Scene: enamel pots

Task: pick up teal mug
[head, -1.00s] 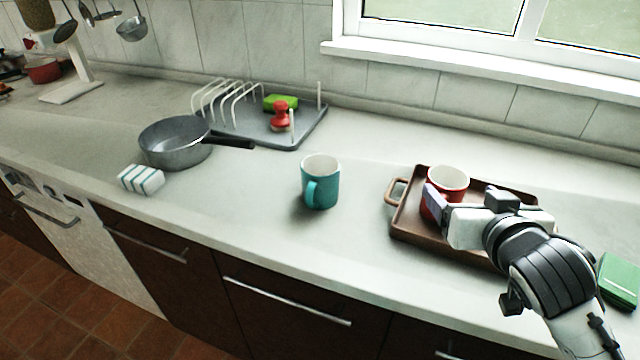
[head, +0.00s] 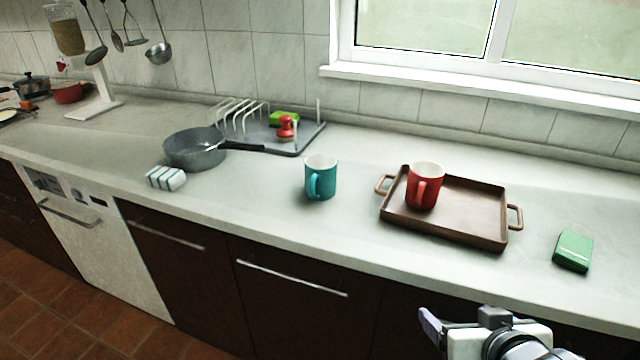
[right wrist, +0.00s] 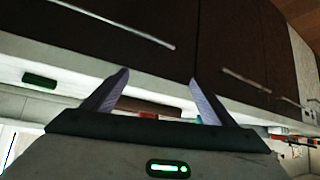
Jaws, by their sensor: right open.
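The teal mug (head: 321,177) stands upright on the white counter in the head view, its handle facing the front left. My right gripper (head: 435,322) is low at the bottom right of the head view, in front of the counter and well apart from the mug. In the right wrist view its two fingers (right wrist: 157,98) are spread with nothing between them. The wrist view faces the dark cabinet fronts. My left gripper is not in view.
A red mug (head: 424,186) stands on a brown tray (head: 470,232) right of the teal mug. A green box (head: 573,250) lies farther right. A grey pan (head: 195,150), a striped sponge (head: 166,178) and a dish rack (head: 300,140) are to the left. Counter around the teal mug is clear.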

